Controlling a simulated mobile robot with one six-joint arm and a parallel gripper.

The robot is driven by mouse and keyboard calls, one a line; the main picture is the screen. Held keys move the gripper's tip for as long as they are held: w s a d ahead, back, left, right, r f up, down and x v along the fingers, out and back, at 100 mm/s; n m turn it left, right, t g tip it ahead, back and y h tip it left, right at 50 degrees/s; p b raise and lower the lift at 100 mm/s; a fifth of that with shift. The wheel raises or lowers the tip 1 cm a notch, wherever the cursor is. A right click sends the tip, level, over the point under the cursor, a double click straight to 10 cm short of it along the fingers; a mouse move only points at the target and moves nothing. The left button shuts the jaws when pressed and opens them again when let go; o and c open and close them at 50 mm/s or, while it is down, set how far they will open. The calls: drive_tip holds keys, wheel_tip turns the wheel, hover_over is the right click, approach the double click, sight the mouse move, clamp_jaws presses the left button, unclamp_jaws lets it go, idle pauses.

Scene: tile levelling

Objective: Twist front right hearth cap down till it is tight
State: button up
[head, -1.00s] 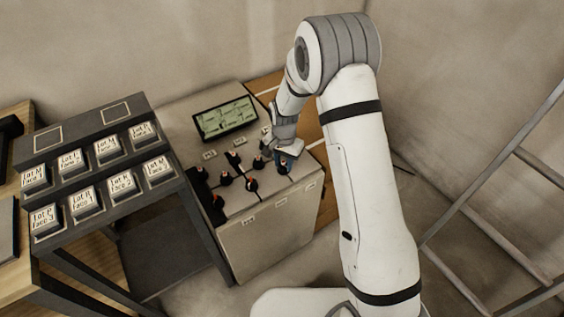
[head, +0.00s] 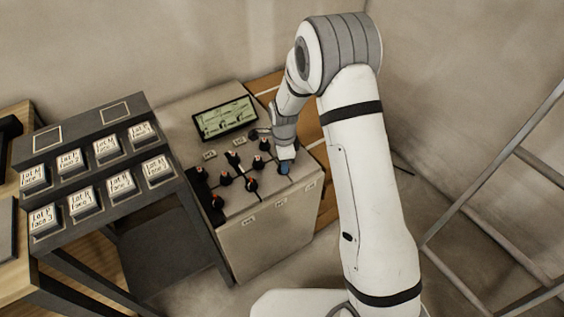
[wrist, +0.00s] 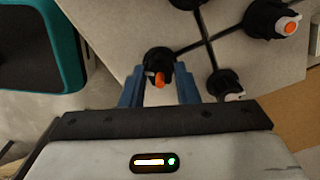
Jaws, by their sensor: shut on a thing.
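The front right hearth cap (wrist: 158,60) is black with an orange mark. It sits between the blue fingers of my gripper (wrist: 158,88) in the wrist view, at a corner where dark joint lines run off. My gripper is shut on it. In the head view my gripper (head: 285,167) points down at the right front of the pale block's top, and its fingers hide the cap. Other black caps stand apart on the same top, such as one with an orange mark (wrist: 270,20) and one with a pale mark (wrist: 225,84). How tight the held cap is, I cannot tell.
A small display (head: 225,118) with a green-white picture lies at the back of the pale block (head: 265,240). A dark rack (head: 110,190) with several labelled tiles stands at left. A metal ladder-like frame (head: 480,190) stands at right. A teal-edged dark object (wrist: 40,45) shows in the wrist view.

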drive_tip(key=shift+s+f+m, duration=0.1)
drive_tip(key=shift+s+m, duration=0.05)
drive_tip(key=shift+m, duration=0.6)
drive_tip(key=shift+s+f+m, duration=0.1)
drive_tip(key=shift+s+m, duration=0.05)
drive_tip(key=shift+m, duration=0.6)
drive_tip(key=o, duration=1)
drive_tip(key=shift+w+r, duration=0.1)
drive_tip(key=shift+r, duration=0.1)
drive_tip(key=shift+w+r, duration=0.1)
drive_tip(key=shift+r, duration=0.2)
wheel_tip(320, 180, up, 7)
drive_tip(key=shift+r+p, duration=0.1)
drive_tip(key=shift+p, duration=0.45)
